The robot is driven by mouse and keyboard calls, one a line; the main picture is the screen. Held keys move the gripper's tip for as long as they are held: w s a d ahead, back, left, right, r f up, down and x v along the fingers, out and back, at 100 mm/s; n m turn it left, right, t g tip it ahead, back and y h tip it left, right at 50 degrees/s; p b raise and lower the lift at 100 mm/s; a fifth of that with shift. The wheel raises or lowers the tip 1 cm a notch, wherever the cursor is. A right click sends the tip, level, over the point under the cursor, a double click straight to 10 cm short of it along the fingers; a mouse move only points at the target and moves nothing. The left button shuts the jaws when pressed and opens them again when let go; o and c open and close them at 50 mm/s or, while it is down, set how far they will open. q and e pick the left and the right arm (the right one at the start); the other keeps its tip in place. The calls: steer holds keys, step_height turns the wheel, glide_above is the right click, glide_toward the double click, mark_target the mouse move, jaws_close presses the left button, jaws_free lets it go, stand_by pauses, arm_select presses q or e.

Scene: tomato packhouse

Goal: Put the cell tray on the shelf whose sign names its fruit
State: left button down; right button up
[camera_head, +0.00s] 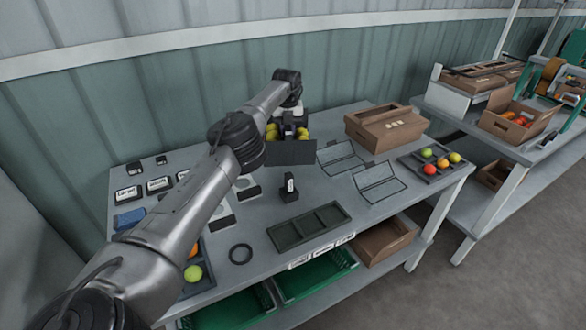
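My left arm crosses the table, and its gripper (289,130) is at the back beside a dark box (292,152) with yellow fruit (272,132). Its fingers are too small to read. My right gripper is not in view. An empty dark three-cell tray (308,226) lies near the front edge. Another dark tray (200,287), partly hidden by my arm, holds orange and green fruit (193,273). White signs (322,250) are on the front edge above the lower shelf; their words are unreadable.
Green crates (315,286) and a brown box (385,241) stand on the lower shelf. On the table are a brown carton (386,127), two open clear clamshells (379,184), a black ring (240,254), a small black upright object (289,187) and labelled blocks (128,194). Another bench (480,135) stands right.

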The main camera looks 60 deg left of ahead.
arm_select(q)
steer(key=shift+s+a+f+b, duration=0.15)
steer(key=shift+f+b, duration=0.15)
steer(key=shift+f, duration=0.25)
step_height(320, 180, down, 4)
steer(key=b, duration=0.2)
steer(key=shift+b, duration=0.35)
step_height(320, 180, down, 4)
steer(key=shift+f+b, duration=0.15)
steer(key=shift+b, duration=1.05)
steer(key=shift+f, duration=0.35)
steer(key=shift+f, duration=0.15)
steer(key=c, duration=1)
jaws_free()
